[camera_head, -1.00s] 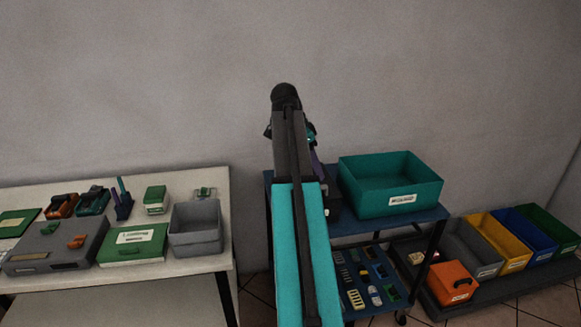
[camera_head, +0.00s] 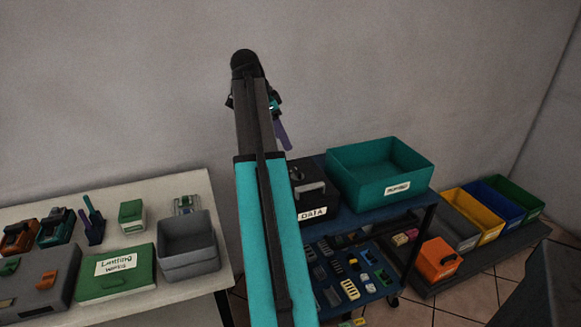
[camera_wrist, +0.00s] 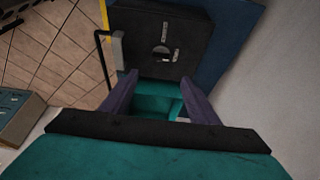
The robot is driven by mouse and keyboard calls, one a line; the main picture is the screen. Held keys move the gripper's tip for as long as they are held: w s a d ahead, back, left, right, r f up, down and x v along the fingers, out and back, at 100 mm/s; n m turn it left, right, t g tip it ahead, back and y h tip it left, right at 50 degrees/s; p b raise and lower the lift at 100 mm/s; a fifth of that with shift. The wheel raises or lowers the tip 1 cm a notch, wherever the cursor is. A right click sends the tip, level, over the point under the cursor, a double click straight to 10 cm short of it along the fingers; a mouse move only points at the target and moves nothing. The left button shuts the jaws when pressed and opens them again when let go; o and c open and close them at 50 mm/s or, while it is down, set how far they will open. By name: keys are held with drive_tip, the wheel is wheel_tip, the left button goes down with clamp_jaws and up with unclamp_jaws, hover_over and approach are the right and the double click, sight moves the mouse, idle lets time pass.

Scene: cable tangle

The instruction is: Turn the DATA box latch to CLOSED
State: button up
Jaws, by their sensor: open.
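The DATA box (camera_head: 302,184) is dark, with a white DATA label on its front and a grey handle. It stands on the blue cart and is partly hidden by my arm in the head view. In the wrist view a dark box (camera_wrist: 140,18), apparently the same one, lies beyond my fingers. A round slotted latch (camera_wrist: 162,53) is on its face, with small pale marks beside it too small to read. My gripper (camera_wrist: 159,82) is open, with its purple fingers apart and nothing visibly held. One purple finger (camera_head: 283,133) shows above the box in the head view.
A teal bin (camera_head: 342,183) stands right of the DATA box on the blue cart (camera_head: 350,220). Small parts fill the lower shelf. The table (camera_head: 150,188) at left holds boxes and a grey bin (camera_head: 187,266). Several coloured bins and an orange box (camera_head: 438,259) stand at right.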

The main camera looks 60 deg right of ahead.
sight(297, 170)
drive_tip(key=shift+w+f, duration=0.1)
drive_tip(key=shift+w, duration=0.05)
drive_tip(key=p+x, duration=0.1)
drive_tip(key=x, duration=1.2)
drive_tip(key=shift+f, duration=0.3)
drive_tip(key=c, duration=0.9)
drive_tip(key=shift+a, duration=0.2)
drive_tip(key=shift+c, duration=0.8)
drive_tip(key=shift+d, duration=0.2)
